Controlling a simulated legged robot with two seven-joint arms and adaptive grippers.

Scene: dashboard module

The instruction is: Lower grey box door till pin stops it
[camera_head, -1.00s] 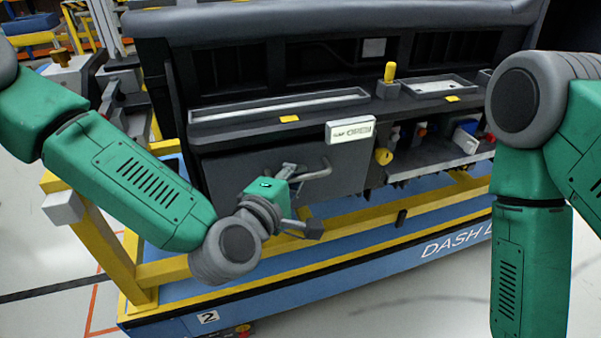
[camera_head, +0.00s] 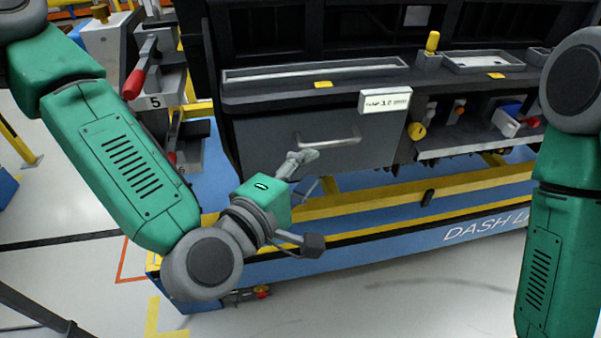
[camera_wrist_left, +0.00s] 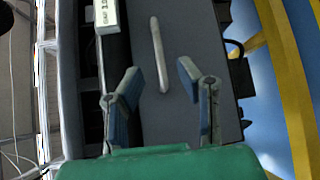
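The grey box door (camera_head: 270,139) is the flat dark grey front below the dashboard's left tray. It stands about upright and looks closed. Its light metal bar handle (camera_head: 330,142) is free of my fingers. My left gripper (camera_head: 309,201) is open and empty, in front of and below the handle. In the left wrist view the handle (camera_wrist_left: 158,55) shows beyond and between the open fingers (camera_wrist_left: 160,82), apart from them. A yellow knob (camera_head: 416,131) is at the right of the box; I cannot tell whether it is the pin. My right gripper is out of frame.
A white label block (camera_head: 385,101) sits above the door's right end. Another yellow knob (camera_head: 432,43) stands on the ledge. A yellow rail (camera_head: 370,200) runs below the door on the blue base. The floor in front is clear.

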